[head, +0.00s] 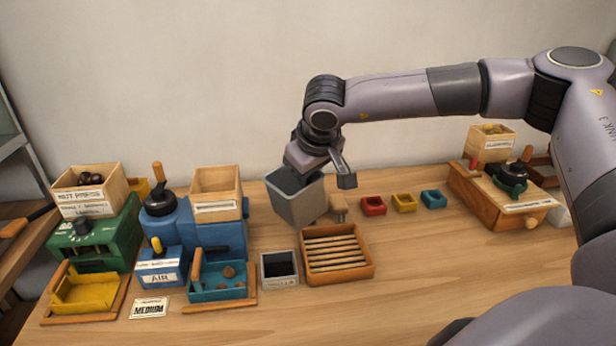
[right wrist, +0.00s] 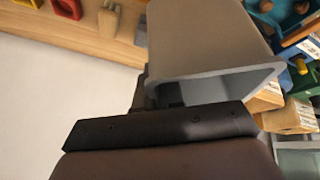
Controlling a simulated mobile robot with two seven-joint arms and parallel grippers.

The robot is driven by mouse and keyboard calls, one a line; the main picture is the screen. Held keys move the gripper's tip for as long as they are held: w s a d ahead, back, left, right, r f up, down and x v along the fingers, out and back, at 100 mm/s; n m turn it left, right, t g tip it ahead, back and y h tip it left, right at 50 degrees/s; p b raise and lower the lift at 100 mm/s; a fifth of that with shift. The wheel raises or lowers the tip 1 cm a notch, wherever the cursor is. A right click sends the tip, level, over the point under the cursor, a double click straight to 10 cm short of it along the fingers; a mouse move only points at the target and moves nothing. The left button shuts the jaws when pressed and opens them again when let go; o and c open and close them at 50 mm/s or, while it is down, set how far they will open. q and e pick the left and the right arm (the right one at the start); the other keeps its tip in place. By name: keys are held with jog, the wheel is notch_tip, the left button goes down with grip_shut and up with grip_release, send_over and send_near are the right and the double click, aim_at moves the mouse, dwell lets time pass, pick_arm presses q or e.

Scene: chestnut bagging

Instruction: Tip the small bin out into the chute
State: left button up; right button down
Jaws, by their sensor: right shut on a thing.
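The small grey bin (head: 298,208) hangs in my right gripper (head: 322,172) over the middle of the table, slightly tilted. One finger shows outside the bin's right side; the other is hidden. In the right wrist view the bin (right wrist: 205,40) fills the upper middle beside the dark gripper (right wrist: 165,125), its open mouth facing the camera; contents cannot be made out. No part is clearly marked as the chute. A wooden hopper (head: 216,205) sits on the blue machine (head: 205,233) left of the bin. My left gripper is out of view.
A slatted wooden tray (head: 366,262) and a small grey box (head: 279,282) lie in front of the bin. A green machine (head: 85,245) stands left.

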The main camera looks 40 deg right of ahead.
jog(key=shift+r+m+y, duration=0.2)
jog(key=shift+m+y, duration=0.1)
jog(key=shift+y, duration=0.6)
jog(key=shift+s+a+r, duration=0.1)
jog(key=shift+a+r, duration=0.05)
jog(key=s+a+r, duration=0.1)
jog(key=r, duration=0.1)
jog(key=s+a+r, duration=0.1)
jog(key=s+r, duration=0.1)
jog(key=s+a+r, duration=0.1)
jog(key=s+r, duration=0.1)
jog(key=shift+r, duration=0.4)
jog(key=shift+w, duration=0.2)
